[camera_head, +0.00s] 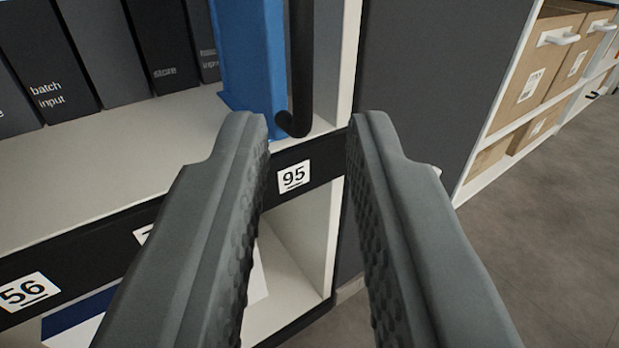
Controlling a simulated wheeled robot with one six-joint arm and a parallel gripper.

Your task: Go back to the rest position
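My gripper (306,128) is in the middle of the view with its two dark grey fingers wide apart. It is open, and nothing is between the fingers. The fingertips are in front of a shelf edge with a black strip, on either side of the white label 95 (294,177). A blue object (250,60) stands upright on the shelf just past the left fingertip. A black hooked part (300,70) hangs down beside it; I cannot tell what it belongs to.
Dark binders (85,45) stand on the shelf (120,170) at the left. A lower compartment with a blue and white item (75,320) is below. A dark side panel (440,80) is at the right. Cardboard boxes (535,85) fill another rack. Grey floor (545,220) is clear at the right.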

